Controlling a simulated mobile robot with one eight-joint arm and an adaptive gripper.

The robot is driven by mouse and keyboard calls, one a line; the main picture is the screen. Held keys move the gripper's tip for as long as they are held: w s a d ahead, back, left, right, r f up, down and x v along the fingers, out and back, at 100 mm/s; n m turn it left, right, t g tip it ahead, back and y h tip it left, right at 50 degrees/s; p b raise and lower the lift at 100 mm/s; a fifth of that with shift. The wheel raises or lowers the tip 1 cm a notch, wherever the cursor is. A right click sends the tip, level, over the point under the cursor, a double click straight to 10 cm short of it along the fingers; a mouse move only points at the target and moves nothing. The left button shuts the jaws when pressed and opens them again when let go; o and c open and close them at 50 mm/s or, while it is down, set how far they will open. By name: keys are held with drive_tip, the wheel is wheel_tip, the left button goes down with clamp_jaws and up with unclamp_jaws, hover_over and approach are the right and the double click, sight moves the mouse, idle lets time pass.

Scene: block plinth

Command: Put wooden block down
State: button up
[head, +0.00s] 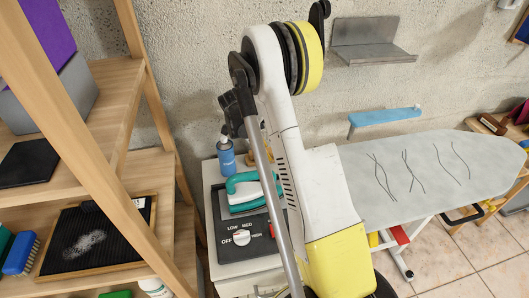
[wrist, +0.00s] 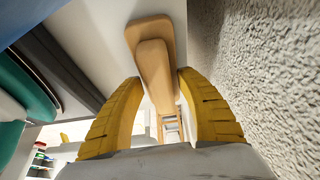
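The wooden block (wrist: 155,62) is a tan piece with rounded ends, seen between the yellow fingers of my gripper (wrist: 160,80) in the wrist view. The fingers lie against both its sides, and my gripper looks shut on it. A pale surface shows behind the block; I cannot tell whether the block touches it. In the head view only a small bit of wood (head: 254,132) shows beside my arm, above the white cabinet.
The white cabinet (head: 249,277) carries a teal iron (head: 240,188) and a blue bottle (head: 226,156) close to my arm. A rough wall (wrist: 270,60) is close on the right in the wrist view. A wooden shelf (head: 120,85) stands left, an ironing board (head: 440,165) right.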

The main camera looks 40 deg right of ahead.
drive_tip(key=s+a+r+n+t+p, duration=0.1)
drive_tip(key=a+r+n+p, duration=0.3)
drive_tip(key=r, duration=0.6)
drive_tip(key=a+r+n+t+p, duration=0.1)
drive_tip(key=a+r+n, duration=0.1)
drive_tip(key=a+r, duration=0.6)
drive_tip(key=s+a+r+n+t+y, duration=0.2)
drive_tip(key=s+a+r+n+t, duration=0.1)
drive_tip(key=s+a+n, duration=0.4)
drive_tip(key=s+a+r+n+t+y, duration=0.2)
drive_tip(key=s+a+r+n+t, duration=0.2)
drive_tip(key=s+a+r+n, duration=0.2)
drive_tip(key=s+a+n, duration=0.2)
drive_tip(key=s+n, duration=0.2)
drive_tip(key=s, duration=0.1)
drive_tip(key=shift+s, duration=0.4)
drive_tip(key=shift+b, duration=0.35)
drive_tip(key=shift+f+b, duration=0.35)
drive_tip(key=shift+f, duration=0.05)
